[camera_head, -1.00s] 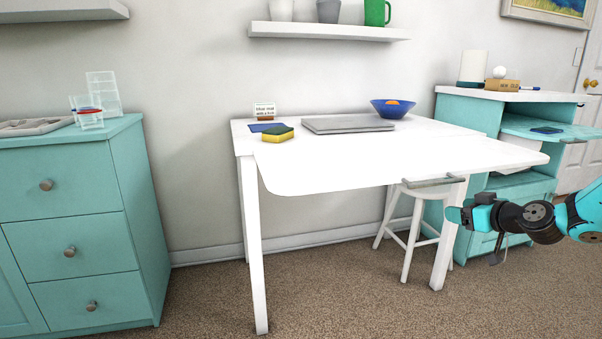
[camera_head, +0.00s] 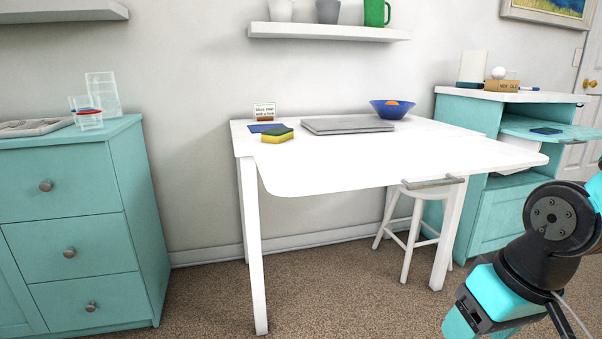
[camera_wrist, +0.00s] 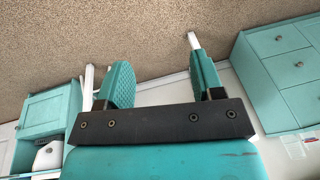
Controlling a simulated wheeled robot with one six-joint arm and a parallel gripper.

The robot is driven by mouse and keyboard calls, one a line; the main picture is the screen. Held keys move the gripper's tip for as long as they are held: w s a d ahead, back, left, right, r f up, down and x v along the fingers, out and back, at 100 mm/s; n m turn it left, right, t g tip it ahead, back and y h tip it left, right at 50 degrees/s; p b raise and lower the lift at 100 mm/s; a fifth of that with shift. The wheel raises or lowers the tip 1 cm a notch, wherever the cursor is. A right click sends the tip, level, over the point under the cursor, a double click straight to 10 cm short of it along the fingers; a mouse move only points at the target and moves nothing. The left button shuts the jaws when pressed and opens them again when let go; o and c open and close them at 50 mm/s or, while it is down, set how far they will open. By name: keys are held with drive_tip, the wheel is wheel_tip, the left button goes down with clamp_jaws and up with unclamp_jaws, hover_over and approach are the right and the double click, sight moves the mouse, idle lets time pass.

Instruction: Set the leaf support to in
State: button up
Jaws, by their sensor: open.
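The white table (camera_head: 330,215) has its leaf raised level at the front. The leaf support, a grey bar (camera_head: 433,183), sticks out from under the leaf near its right side, above a white leg. My arm is at the lower right of the head view, apart from the bar, and its fingertips do not show there. In the wrist view my gripper (camera_wrist: 162,82) is open, with two teal fingers wide apart and nothing between them. The wrist view is tilted over, with carpet at the top, and white legs behind the fingers. The support cannot be made out there.
A white stool (camera_head: 408,235) stands under the table's right side. A sponge (camera_head: 277,136), laptop (camera_head: 347,125) and blue bowl (camera_head: 392,109) are on the table. Teal drawers (camera_head: 70,220) stand left and a teal cabinet (camera_head: 510,205) right. Carpet in front is clear.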

drive_tip(key=s+a+r+n+g+y, duration=0.2)
drive_tip(key=s+a+r+n, duration=0.25)
drive_tip(key=s+a, duration=0.25)
wheel_tip(320, 180, up, 39)
drive_tip(key=p, duration=3.8)
drive_tip(key=shift+s+a+f, duration=0.15)
drive_tip(key=shift+s+a, duration=0.05)
drive_tip(key=shift+s, duration=0.1)
